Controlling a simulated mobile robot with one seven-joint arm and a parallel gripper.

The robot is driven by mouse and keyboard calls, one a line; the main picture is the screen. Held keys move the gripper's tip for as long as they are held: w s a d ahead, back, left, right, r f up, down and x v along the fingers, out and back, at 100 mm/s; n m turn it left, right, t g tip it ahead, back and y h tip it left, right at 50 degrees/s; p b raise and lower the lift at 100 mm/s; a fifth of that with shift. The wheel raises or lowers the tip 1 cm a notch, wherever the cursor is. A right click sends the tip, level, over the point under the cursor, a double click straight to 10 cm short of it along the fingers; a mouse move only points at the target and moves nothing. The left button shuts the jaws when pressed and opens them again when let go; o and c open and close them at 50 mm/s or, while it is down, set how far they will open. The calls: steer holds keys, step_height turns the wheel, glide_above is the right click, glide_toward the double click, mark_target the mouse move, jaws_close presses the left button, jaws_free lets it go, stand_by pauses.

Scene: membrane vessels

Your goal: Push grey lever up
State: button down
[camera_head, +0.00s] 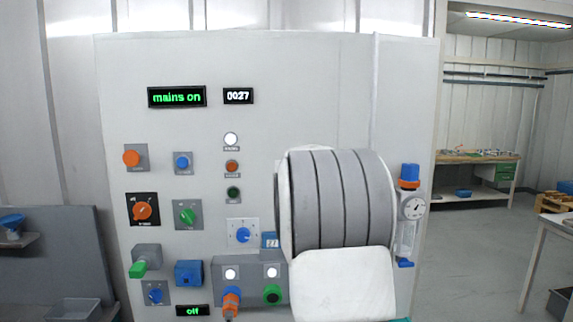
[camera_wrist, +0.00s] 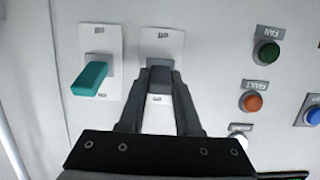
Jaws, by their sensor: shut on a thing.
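The grey lever (camera_wrist: 160,78) stands on a white plate (camera_wrist: 162,44) in the wrist view. My gripper (camera_wrist: 160,85) is shut on it, with one dark finger on each side. The fingers hide much of the lever, so its exact tilt is hard to tell. A teal lever (camera_wrist: 90,78) on its own white plate is beside it to the left, apart from the fingers. In the head view my arm covers that part of the panel, and both levers and my fingertips are hidden.
A green lamp (camera_wrist: 266,52), an orange lamp (camera_wrist: 253,102) and a blue knob (camera_wrist: 314,115) are right of the levers in the wrist view. The white panel (camera_head: 300,85) carries several knobs. A gauge (camera_head: 413,207) is close to my arm's right side.

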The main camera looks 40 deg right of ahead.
steer(key=shift+d+r+g+p, duration=0.15)
steer(key=shift+r+g+p, duration=0.35)
steer(key=shift+p, duration=0.45)
steer(key=shift+w+f+g+y, duration=0.1)
steer(key=shift+g+y, duration=0.3)
steer(key=shift+g, duration=0.3)
steer(key=c, duration=0.6)
jaws_free()
steer(key=shift+w, duration=0.1)
steer(key=b+v, duration=0.2)
steer(key=v, duration=1.5)
steer(key=shift+s+r+b, duration=0.2)
steer(key=shift+r+b, duration=0.1)
steer(key=shift+r, duration=0.15)
steer(key=shift+f+y, duration=0.1)
steer(key=shift+y, duration=0.2)
